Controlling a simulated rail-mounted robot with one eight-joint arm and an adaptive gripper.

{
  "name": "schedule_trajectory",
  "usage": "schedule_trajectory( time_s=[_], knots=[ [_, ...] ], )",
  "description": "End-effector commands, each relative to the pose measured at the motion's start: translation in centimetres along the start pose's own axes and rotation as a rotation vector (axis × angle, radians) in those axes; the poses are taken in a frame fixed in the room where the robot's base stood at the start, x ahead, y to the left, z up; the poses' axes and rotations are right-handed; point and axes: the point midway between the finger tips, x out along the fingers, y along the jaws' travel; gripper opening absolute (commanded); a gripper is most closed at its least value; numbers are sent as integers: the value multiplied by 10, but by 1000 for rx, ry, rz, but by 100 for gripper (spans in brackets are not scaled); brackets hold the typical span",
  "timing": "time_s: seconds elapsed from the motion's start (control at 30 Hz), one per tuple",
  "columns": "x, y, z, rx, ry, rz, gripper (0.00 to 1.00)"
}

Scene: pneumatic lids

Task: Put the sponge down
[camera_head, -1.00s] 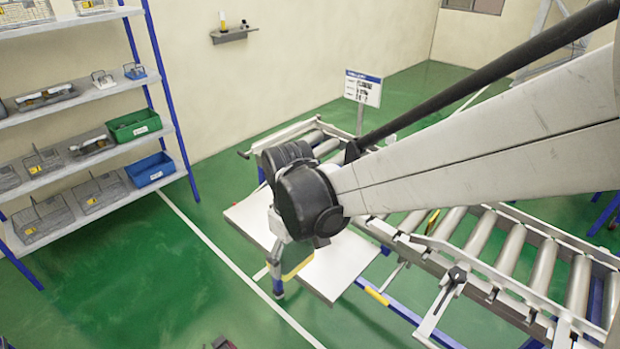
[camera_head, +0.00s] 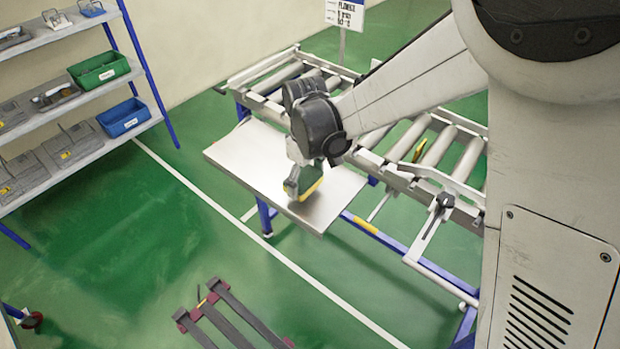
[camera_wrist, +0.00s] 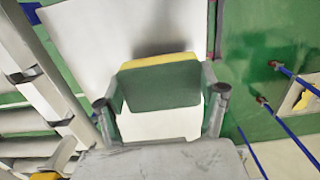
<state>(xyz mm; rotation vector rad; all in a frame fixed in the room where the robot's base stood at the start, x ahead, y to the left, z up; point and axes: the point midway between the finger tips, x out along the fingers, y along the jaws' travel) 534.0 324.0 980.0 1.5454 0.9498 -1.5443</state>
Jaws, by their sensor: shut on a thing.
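My gripper (camera_head: 303,184) is shut on the sponge (camera_head: 313,187), which has a green body and a yellow layer. In the wrist view, the sponge (camera_wrist: 160,88) sits between the two fingers of my gripper (camera_wrist: 162,82), its yellow edge on the far side. The sponge is over the pale flat side board (camera_head: 245,150) of the roller conveyor, toward the board's front right part. The board also shows in the wrist view (camera_wrist: 85,40), with a dark shadow beyond the sponge. I cannot tell whether the sponge touches the board.
The roller conveyor (camera_head: 437,146) runs behind and right of the board, with a raised side rail and a clamp lever (camera_head: 444,202). A shelf rack at left holds a green bin (camera_head: 98,70) and a blue bin (camera_head: 124,117). The board's left part is bare.

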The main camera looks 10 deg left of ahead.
Motion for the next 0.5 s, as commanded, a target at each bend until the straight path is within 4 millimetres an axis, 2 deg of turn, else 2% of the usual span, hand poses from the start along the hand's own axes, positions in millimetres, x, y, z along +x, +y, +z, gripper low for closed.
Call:
schedule_trajectory(
  time_s=[0.03,0.17,0.5],
  knots=[
    [11,-1,-1,-2,0,0,47],
    [27,-3,-2,-5,0,0,47],
    [30,-3,-2,-5,0,0,47]
  ],
)
